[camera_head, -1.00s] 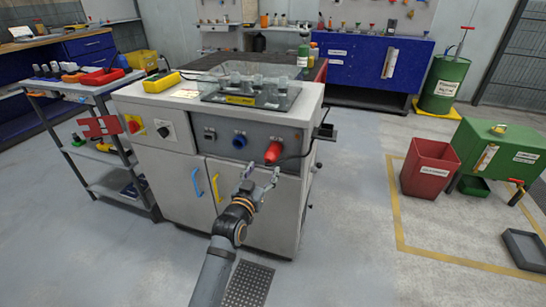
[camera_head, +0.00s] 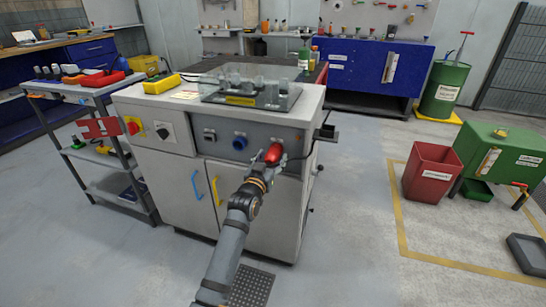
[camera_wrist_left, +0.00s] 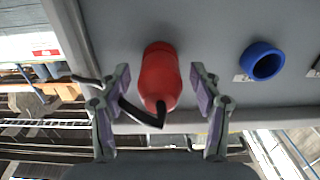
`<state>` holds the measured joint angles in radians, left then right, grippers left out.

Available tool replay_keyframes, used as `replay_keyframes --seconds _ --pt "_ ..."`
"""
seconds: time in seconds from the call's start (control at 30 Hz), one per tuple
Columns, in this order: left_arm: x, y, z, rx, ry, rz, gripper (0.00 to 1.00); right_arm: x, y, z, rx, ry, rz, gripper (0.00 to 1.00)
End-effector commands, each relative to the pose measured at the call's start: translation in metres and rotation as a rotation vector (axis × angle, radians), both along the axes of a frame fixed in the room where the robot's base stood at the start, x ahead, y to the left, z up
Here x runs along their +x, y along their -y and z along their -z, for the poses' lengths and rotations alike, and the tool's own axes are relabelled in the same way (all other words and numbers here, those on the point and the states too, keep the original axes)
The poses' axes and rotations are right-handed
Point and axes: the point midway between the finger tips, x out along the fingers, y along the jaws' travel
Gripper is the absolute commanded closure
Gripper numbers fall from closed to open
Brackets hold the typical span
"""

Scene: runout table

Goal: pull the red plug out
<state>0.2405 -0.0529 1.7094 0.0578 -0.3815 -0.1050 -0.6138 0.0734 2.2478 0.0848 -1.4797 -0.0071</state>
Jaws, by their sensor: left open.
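The red plug (camera_head: 273,153) sits in the grey front panel of the white cabinet, near its right end. In the left wrist view the red plug (camera_wrist_left: 160,78) sticks out of the panel, with a black cable bending from its near end. My left gripper (camera_wrist_left: 160,95) is open, with one finger on each side of the plug and a visible gap on both sides. In the head view my left gripper (camera_head: 265,160) is at the plug, and its fingers are partly hidden. My right gripper is not in view.
A blue socket (camera_head: 239,142) is left of the plug on the same panel. A black cable runs from the plug toward the cabinet's right side. Blue and yellow handles (camera_head: 215,190) are on the doors below. A red bin (camera_head: 432,172) stands to the right on open floor.

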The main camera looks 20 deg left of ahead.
Motion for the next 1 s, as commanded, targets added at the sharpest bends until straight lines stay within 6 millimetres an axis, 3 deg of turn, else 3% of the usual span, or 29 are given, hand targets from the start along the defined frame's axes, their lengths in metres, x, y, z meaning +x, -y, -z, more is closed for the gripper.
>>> replay_keyframes --seconds 1.0 --pt "-0.0003 -0.0001 -0.0001 0.000 0.001 0.000 0.36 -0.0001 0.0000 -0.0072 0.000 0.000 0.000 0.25"
